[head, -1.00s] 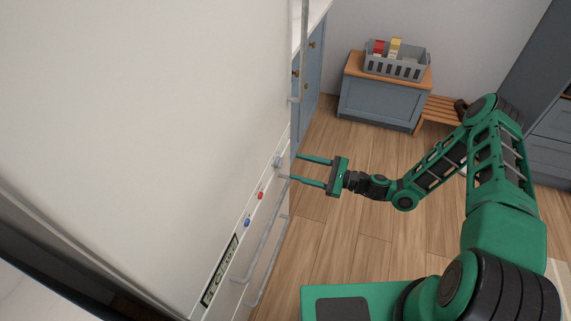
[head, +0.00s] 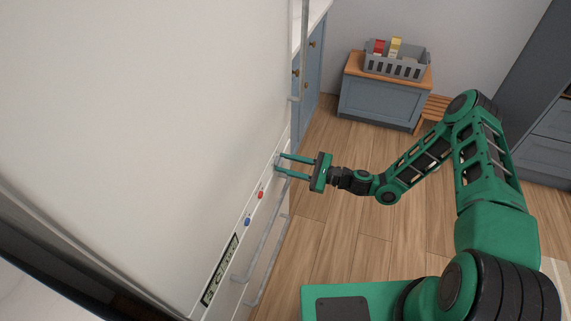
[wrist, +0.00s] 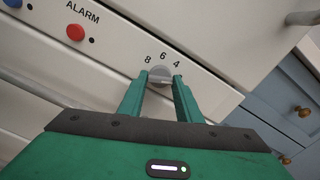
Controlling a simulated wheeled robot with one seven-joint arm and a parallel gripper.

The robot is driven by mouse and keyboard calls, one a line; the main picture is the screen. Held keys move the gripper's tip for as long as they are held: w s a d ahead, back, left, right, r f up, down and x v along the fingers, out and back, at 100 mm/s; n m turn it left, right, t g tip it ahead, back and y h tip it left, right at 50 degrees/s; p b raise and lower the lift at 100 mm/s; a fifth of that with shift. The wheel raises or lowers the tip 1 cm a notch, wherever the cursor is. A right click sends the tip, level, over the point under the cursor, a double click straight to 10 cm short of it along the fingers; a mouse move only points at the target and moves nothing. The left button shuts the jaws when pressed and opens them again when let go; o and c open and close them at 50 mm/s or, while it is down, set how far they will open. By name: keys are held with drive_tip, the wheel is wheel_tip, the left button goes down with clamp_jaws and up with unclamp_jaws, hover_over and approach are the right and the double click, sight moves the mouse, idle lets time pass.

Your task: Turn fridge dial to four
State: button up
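The fridge dial (wrist: 160,75) is a small grey round knob on the white fridge panel. In the wrist view the numbers 8, 6 and 4 (wrist: 176,64) run in an arc above it. My gripper (wrist: 160,84) has its two green fingers on either side of the dial, with a gap between them. I cannot tell whether they touch the dial. In the head view my gripper (head: 279,167) points left at the fridge panel, and the fingertips mostly hide the dial. The dial's pointer direction is not clear.
A red button (wrist: 75,32) and a blue button (wrist: 13,2) sit left of the dial, beside the word ALARM. Fridge handles (head: 268,262) stick out below the panel. A blue cabinet (head: 380,100) with a grey basket (head: 396,68) stands behind. The wooden floor between is clear.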

drive_tip(key=shift+w+r, duration=0.1)
drive_tip(key=shift+n, duration=0.4)
drive_tip(key=n, duration=0.3)
drive_tip(key=shift+d+n, duration=0.1)
drive_tip(key=shift+n, duration=2.4)
drive_tip(key=o, duration=1)
drive_tip(key=shift+o, duration=0.2)
